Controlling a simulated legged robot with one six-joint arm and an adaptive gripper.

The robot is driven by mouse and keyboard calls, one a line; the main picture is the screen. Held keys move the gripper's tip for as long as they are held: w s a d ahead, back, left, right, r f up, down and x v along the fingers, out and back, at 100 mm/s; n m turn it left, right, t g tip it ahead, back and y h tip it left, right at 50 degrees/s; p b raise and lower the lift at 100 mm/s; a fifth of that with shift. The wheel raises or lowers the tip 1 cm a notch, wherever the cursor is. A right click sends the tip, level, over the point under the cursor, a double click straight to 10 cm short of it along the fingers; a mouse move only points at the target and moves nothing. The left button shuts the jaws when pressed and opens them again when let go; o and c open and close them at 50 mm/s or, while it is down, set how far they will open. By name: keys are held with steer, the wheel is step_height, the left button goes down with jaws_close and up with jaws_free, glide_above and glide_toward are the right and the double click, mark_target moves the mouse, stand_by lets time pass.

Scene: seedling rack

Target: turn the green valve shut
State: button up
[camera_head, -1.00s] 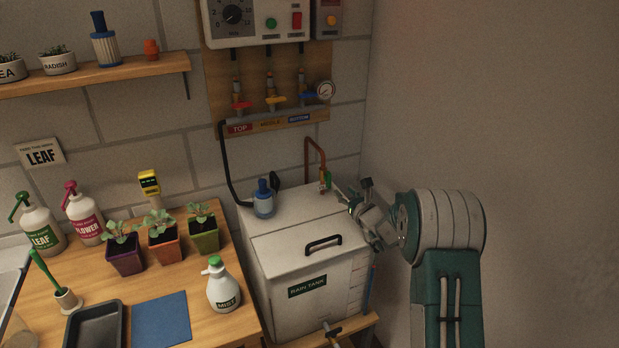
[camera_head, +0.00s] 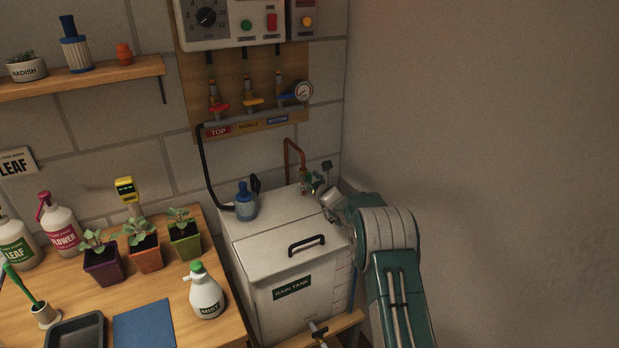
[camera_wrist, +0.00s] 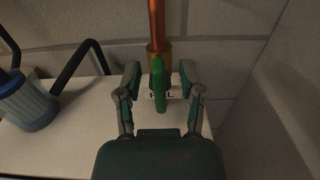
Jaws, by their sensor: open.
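The green valve (camera_wrist: 159,86) has a lever handle at the foot of a copper pipe (camera_wrist: 157,25), above the back of the white rain tank (camera_head: 262,226). In the wrist view the lever runs up and down the picture in front of a brass fitting and a small, partly covered label. My gripper (camera_wrist: 160,80) is open, with one finger on each side of the lever. I see gaps between the fingers and the lever. In the head view my gripper (camera_head: 318,180) is at the tank's back right corner and largely hides the valve.
Red, yellow and blue valves hang on the board above. The wall is close on the right.

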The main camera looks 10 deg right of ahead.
steer(key=shift+w+a, duration=0.15)
steer(key=shift+w, duration=0.1)
jaws_close()
